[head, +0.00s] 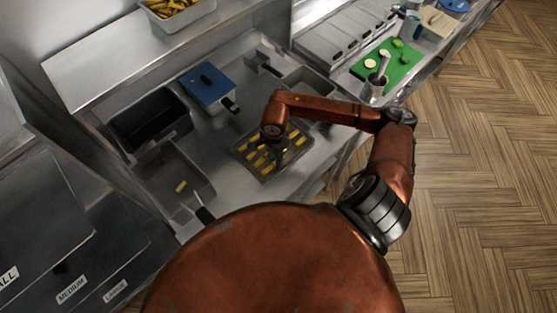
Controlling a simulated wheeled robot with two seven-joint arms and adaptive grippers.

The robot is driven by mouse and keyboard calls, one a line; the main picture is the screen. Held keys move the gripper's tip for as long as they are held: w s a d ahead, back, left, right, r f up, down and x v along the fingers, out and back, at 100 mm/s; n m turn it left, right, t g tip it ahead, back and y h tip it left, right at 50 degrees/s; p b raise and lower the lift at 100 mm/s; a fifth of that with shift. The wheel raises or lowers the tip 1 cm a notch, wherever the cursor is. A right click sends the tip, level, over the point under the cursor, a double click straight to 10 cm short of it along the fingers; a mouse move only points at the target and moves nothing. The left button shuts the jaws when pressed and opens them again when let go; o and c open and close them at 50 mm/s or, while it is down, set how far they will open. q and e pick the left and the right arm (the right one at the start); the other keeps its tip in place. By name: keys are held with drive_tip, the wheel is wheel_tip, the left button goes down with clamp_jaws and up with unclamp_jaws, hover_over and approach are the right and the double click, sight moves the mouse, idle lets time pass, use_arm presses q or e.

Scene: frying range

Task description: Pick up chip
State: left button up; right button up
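Several yellow chips (259,161) lie spread out on a shallow metal tray (270,179) in the middle of the worktop in the head view. One more yellow chip (181,186) lies alone in the fryer basket (163,190) at the left. My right gripper (279,155) points down over the tray, among the chips. The wrist above it hides much of it, and its fingers are too small and dark to read. I cannot tell whether it touches or holds a chip. My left gripper is out of view.
A dark empty well (150,122) and a blue lidded container (208,84) stand behind the basket. A bin of chips (178,12) sits on the upper shelf. A green board (388,66) with cut food lies at the right, beside a metal cylinder (374,87).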

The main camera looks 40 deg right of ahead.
drive_tip(key=shift+w, duration=0.1)
drive_tip(key=shift+c, duration=0.2)
drive_tip(key=c, duration=0.5)
drive_tip(key=shift+o, duration=0.2)
drive_tip(key=shift+r, duration=0.1)
drive_tip(key=shift+r+b, duration=0.3)
drive_tip(key=shift+r, duration=0.25)
drive_tip(key=s+a+r+b, duration=0.2)
drive_tip(key=s+a+r, duration=0.2)
drive_tip(key=s+r, duration=0.7)
drive_tip(key=shift+s+a+r, duration=0.15)
drive_tip(key=shift+s+r, duration=0.2)
drive_tip(key=shift+s, duration=0.9)
drive_tip(key=shift+w, duration=0.1)
